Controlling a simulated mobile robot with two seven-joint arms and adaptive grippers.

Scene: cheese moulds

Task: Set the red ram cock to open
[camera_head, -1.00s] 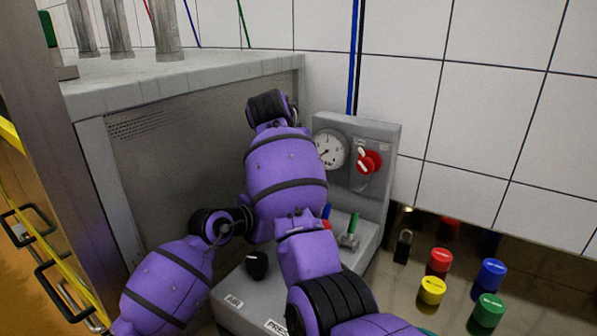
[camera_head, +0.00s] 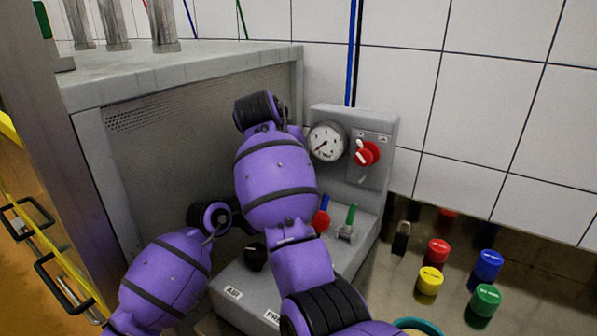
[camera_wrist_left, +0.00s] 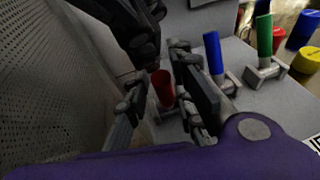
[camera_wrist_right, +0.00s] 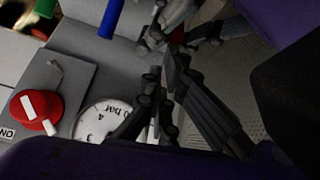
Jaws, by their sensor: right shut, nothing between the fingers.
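The red ram cock (camera_wrist_left: 162,88) shows in the left wrist view as a short red handle on a grey fitting. My left gripper (camera_wrist_left: 160,105) is open, with one finger on each side of the red handle; I cannot tell whether they touch it. In the head view only part of the red handle (camera_head: 320,221) shows beside my right arm, and the left gripper is hidden behind that arm. My right gripper (camera_wrist_right: 163,82) is shut and empty near the gauge (camera_wrist_right: 100,122); it also shows above the red cock in the left wrist view (camera_wrist_left: 143,35).
Blue (camera_wrist_left: 214,52) and green (camera_wrist_left: 264,35) cocks stand close to the right of the red one. The panel carries a red selector knob (camera_head: 367,153). A black knob (camera_head: 255,257) sits on the base. A perforated grey cabinet wall (camera_head: 185,140) bounds the left side.

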